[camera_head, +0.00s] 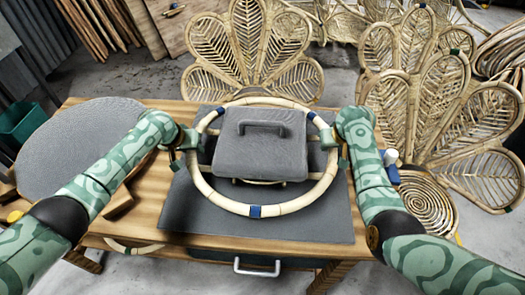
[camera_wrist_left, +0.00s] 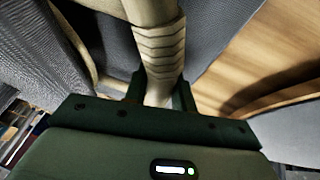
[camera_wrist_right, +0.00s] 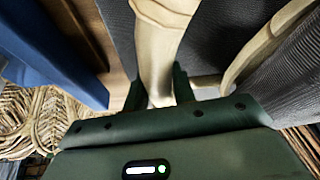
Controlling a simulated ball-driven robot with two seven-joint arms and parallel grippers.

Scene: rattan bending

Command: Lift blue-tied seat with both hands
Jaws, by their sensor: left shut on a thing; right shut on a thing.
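The blue-tied seat is a round pale rattan ring (camera_head: 207,192) with blue ties (camera_head: 255,211) at its front and upper sides. A grey block with a handle (camera_head: 262,128) sits inside the ring. My left gripper (camera_head: 188,139) is shut on the ring's left side; the left wrist view shows the rattan (camera_wrist_left: 158,60) between its fingers. My right gripper (camera_head: 330,137) is shut on the ring's right side; the right wrist view shows the rattan (camera_wrist_right: 158,55) between its fingers. Whether the ring touches the mat below is hard to tell.
A dark grey mat (camera_head: 320,225) covers the middle of the wooden table (camera_head: 150,215). A round grey cushion (camera_head: 75,150) lies at the left. Rattan chair backs (camera_head: 250,50) stand behind and at the right. A blue-and-white object (camera_head: 391,165) is near my right arm.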

